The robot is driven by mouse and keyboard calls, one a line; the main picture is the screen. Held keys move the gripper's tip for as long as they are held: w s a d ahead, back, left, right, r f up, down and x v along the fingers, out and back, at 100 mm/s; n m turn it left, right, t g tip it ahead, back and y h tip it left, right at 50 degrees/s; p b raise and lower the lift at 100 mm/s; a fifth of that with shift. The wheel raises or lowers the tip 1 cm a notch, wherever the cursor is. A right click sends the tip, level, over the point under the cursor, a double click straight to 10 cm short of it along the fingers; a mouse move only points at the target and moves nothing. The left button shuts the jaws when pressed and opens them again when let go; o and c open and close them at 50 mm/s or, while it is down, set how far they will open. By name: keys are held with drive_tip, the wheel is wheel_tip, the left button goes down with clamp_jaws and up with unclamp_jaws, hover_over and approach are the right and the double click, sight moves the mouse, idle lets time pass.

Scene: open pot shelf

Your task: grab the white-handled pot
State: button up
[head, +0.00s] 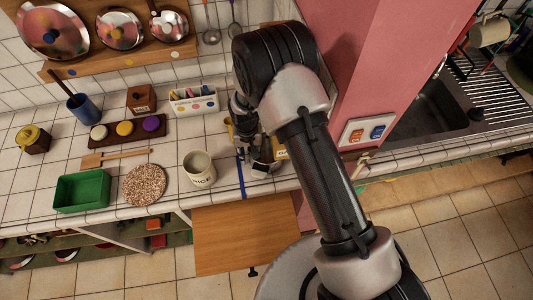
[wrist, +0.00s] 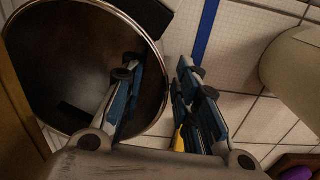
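My gripper (head: 255,158) is low over the counter, partly hidden by my arm in the head view. In the wrist view my gripper (wrist: 160,72) is open, its two fingers apart. A round metal pot (wrist: 65,60) with a dark inside lies under it. The left finger overlaps the pot's inside and the right finger is outside its rim, so the rim shows between them. I cannot tell whether either finger touches it. A black piece (wrist: 150,14) shows at the rim's upper right. I see no white handle on this pot. In the head view the pot (head: 270,156) is mostly hidden.
A cream canister (head: 199,169) stands left of the gripper, beyond a blue tape line (head: 240,178). A round speckled mat (head: 145,184) and green bin (head: 83,190) lie farther left. A pink wall (head: 355,75) rises at right. An open wooden drawer (head: 240,235) juts out below.

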drive_tip(key=shift+c, duration=0.3)
clamp_jaws()
idle(0.5)
